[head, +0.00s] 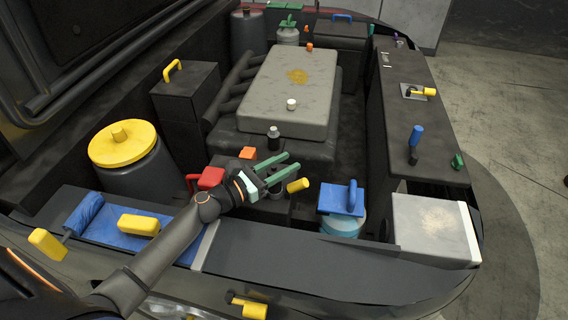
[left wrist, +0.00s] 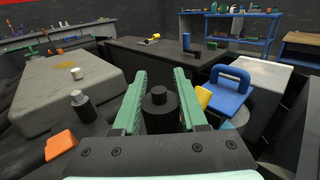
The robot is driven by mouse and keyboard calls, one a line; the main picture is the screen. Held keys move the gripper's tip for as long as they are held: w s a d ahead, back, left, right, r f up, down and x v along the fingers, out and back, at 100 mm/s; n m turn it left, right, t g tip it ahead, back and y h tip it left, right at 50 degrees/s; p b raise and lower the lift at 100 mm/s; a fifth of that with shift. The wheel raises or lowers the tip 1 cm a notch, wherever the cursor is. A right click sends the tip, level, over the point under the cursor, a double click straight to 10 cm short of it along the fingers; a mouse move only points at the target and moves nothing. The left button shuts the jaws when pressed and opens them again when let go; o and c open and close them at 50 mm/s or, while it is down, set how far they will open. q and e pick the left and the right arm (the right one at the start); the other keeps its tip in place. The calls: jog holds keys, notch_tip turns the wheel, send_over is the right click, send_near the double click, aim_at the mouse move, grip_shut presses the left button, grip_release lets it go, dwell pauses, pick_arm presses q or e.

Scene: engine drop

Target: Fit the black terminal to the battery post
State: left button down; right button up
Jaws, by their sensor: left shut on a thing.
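My left gripper (head: 291,161) has green fingers and reaches over the dark battery area in the middle of the engine bay. In the left wrist view, the fingers (left wrist: 160,76) stand on either side of a black cylinder (left wrist: 160,115) with a smaller round top, which I take to be the black terminal, and are shut on it. A yellow grip (head: 298,185) shows just right of the fingers; I cannot tell if it belongs to the terminal. A red cap (head: 209,178) lies left of my gripper. The battery post is not clearly visible, and the terminal's underside is hidden. My right gripper is not in view.
A blue-capped bottle (head: 343,208) stands to the right of my gripper. A grey engine cover (head: 290,85), a black-capped neck (head: 273,137) and an orange block (head: 248,153) lie beyond. A yellow-lidded tank (head: 123,145) is at left.

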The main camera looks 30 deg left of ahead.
pick_arm(q)
jog(key=shift+c, duration=1.8)
grip_release()
jog(key=s+d+r+p, duration=0.2)
jog(key=s+r+p, duration=0.2)
jog(key=s+r, duration=0.2)
jog(key=s+d+r+p, duration=0.3)
jog(key=s+r, duration=0.4)
jog(key=shift+d+p, duration=0.35)
jog(key=shift+p, duration=0.05)
jog(key=shift+w, duration=0.1)
